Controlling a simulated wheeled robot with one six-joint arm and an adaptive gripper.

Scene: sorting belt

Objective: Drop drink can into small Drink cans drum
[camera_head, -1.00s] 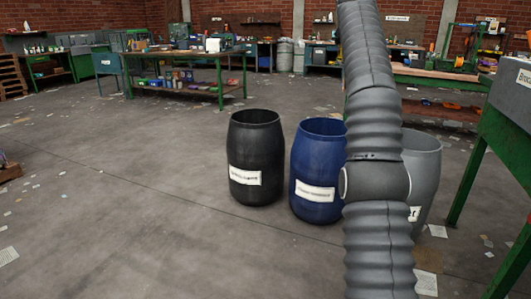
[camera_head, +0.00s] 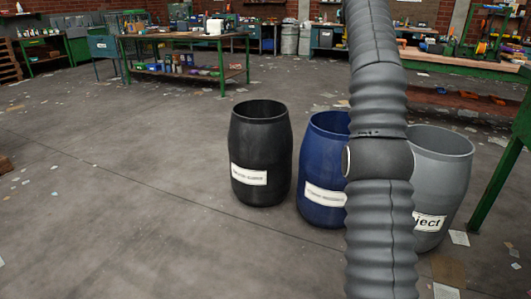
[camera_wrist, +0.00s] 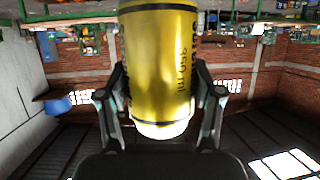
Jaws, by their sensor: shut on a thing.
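A yellow drink can (camera_wrist: 160,65) with dark lettering fills the middle of the wrist view. My gripper (camera_wrist: 160,98) is shut on it, one finger on each side. The can's far end is cut off by the frame. Three drums stand on the floor in the head view: a black drum (camera_head: 261,140), a blue drum (camera_head: 322,150) and a grey drum (camera_head: 445,175). The black and blue drums' labels are too small to read. The grey drum's label shows "ject". My arm hides parts of the blue and grey drums. My gripper is out of the head view.
The concrete floor (camera_head: 130,190) left of the black drum is open, with scattered papers. A green workbench (camera_head: 185,38) stands behind on the left. A green table leg (camera_head: 495,190) is close to the grey drum on the right. More benches line the brick wall.

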